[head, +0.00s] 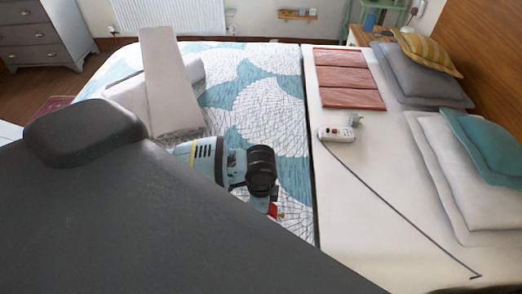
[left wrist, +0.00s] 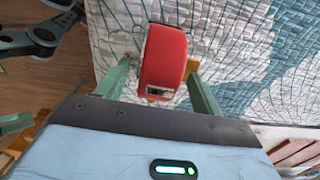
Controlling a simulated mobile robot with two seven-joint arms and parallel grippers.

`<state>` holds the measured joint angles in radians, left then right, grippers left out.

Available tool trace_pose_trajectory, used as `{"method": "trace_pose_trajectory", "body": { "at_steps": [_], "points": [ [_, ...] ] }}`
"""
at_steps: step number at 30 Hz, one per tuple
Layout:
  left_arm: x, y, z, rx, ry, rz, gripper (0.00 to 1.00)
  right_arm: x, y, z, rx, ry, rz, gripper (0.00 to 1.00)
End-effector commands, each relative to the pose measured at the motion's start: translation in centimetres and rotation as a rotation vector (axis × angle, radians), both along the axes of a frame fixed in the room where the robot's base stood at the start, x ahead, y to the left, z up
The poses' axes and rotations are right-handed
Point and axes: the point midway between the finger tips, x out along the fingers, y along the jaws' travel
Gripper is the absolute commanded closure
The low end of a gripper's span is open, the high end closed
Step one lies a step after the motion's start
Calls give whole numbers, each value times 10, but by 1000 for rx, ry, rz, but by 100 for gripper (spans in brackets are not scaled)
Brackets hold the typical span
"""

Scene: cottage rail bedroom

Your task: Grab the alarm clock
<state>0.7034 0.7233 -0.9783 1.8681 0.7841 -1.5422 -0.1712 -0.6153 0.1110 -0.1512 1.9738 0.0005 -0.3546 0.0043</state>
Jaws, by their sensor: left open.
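A red rounded object, which looks like the alarm clock (left wrist: 163,57), sits over the patterned quilt in the left wrist view. A small pale patch shows at its lower edge. My left gripper (left wrist: 161,66) is open, with one green finger on each side of the clock; whether they touch it I cannot tell. In the head view, my left arm's blue and black wrist is over the quilt near the bed's middle, and a small red patch, perhaps the clock (head: 275,211), shows beside it. The rest is hidden behind my arm.
The quilt (head: 262,110) covers the bed's left half. White long pieces (head: 168,85) lie on it. A grey dresser (head: 38,38) stands at the back left.

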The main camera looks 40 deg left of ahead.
Motion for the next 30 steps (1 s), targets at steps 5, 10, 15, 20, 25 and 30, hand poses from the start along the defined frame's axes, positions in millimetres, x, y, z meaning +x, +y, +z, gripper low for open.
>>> {"method": "trace_pose_trajectory", "body": {
  "at_steps": [5, 10, 15, 20, 25, 30],
  "points": [
    [0, 0, 0, -1, 0, 0, 50, 0, 0, 0, 0, -1, 0, 64],
    [0, 0, 0, -1, 0, 0, 72, 1, 0, 0, -1, -1, 3, 64],
    [0, 0, 1, -1, 0, 0, 94, 0, -2, 0, -6, -1, 8, 64],
    [0, 0, 1, -1, 0, 0, 100, 0, -3, 0, -9, -2, 11, 64],
    [1, 0, 2, -2, -3, 0, 100, 1, -3, 0, -9, -2, 11, 64],
    [1, 0, 4, -1, -4, 0, 100, 1, -3, 1, -8, -4, 10, 64]
  ]
}}
